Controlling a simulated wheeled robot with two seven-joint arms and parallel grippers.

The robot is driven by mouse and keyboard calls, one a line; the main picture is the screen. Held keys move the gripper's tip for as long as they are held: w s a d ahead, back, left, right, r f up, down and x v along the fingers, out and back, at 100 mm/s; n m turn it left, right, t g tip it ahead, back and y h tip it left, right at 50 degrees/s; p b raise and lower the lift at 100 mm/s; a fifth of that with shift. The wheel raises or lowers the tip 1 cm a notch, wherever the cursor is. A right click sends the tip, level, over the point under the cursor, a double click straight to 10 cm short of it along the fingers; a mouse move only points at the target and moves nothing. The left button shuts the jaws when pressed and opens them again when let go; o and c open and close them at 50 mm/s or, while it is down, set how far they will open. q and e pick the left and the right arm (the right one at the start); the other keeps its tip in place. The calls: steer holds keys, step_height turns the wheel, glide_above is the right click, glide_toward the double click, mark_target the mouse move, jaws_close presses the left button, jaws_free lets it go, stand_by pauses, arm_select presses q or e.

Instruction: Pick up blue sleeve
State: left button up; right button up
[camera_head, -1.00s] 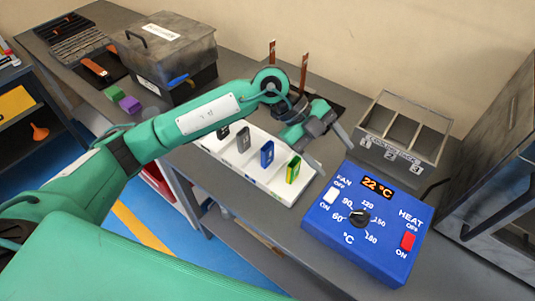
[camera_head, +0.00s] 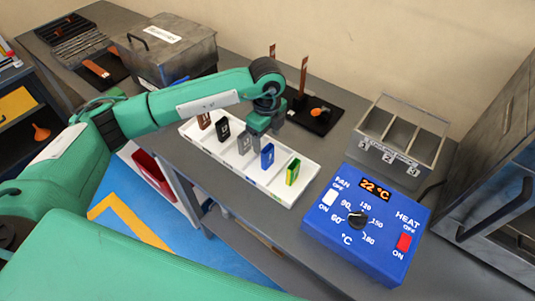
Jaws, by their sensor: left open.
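The blue sleeve (camera_head: 267,157) stands upright in a compartment of the white tray (camera_head: 279,197), between a grey sleeve (camera_head: 244,143) and a yellow-green sleeve (camera_head: 292,171). My left gripper (camera_head: 264,132) points down over the tray, just above and behind the blue sleeve. It is open, and its fingers are partly hard to make out. I cannot tell whether it touches the sleeve. My right gripper is out of view.
A black sleeve (camera_head: 223,130) and a brown one (camera_head: 204,120) stand farther left in the tray. A blue heat control box (camera_head: 366,222) is at right. A three-slot metal bin (camera_head: 402,134) and a black stand with copper bars (camera_head: 315,115) are behind.

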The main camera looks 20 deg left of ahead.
mark_target(268, 150)
arm_select(q)
steer(key=f+p, duration=0.1)
steer(key=f, duration=0.1)
steer(key=f+p, duration=0.1)
steer(key=f, duration=0.2)
steer(key=shift+s+d+f+p, duration=0.2)
steer(key=shift+p, duration=0.1)
steer(key=shift+f, duration=0.3)
steer(key=c, duration=1)
